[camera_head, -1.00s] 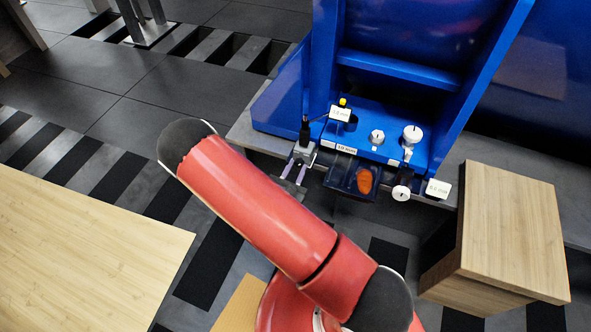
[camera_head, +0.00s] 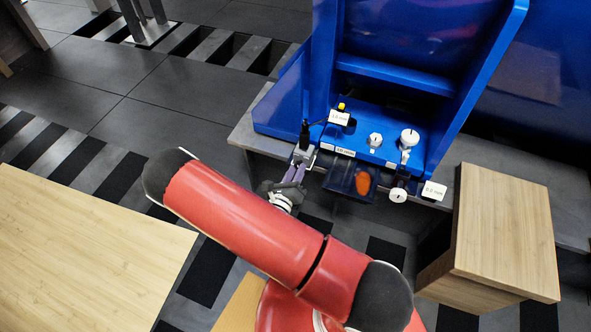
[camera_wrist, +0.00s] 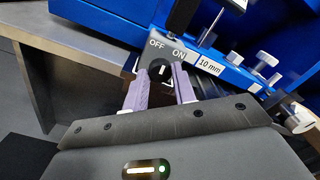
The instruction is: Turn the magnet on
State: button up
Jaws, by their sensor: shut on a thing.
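The magnet (camera_head: 304,156) is a small grey block with a black post, at the left of the blue machine's front edge. In the wrist view, its front face (camera_wrist: 148,50) carries the labels OFF and ON above a dark round knob (camera_wrist: 158,68) with a short white mark. I cannot tell exactly which label the mark points to. My gripper (camera_head: 296,173) reaches the magnet's front; its purple fingers (camera_wrist: 162,84) are on either side of the knob and shut on it. The fingers partly hide the knob.
The blue machine (camera_head: 395,85) rises behind, with white knobs (camera_head: 409,138) and a dark tray with an orange piece (camera_head: 363,183) to the magnet's right. A wooden box (camera_head: 505,225) stands at right and a wooden tabletop (camera_head: 80,250) at left. The grey bench edge (camera_wrist: 80,42) is beside the magnet.

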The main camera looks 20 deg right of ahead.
jog(key=shift+n+p, duration=0.4)
jog(key=shift+n, duration=2.9)
jog(key=o, duration=1)
jog(key=v, duration=0.8)
jog(key=shift+b, duration=0.35)
jog(key=shift+w, duration=0.1)
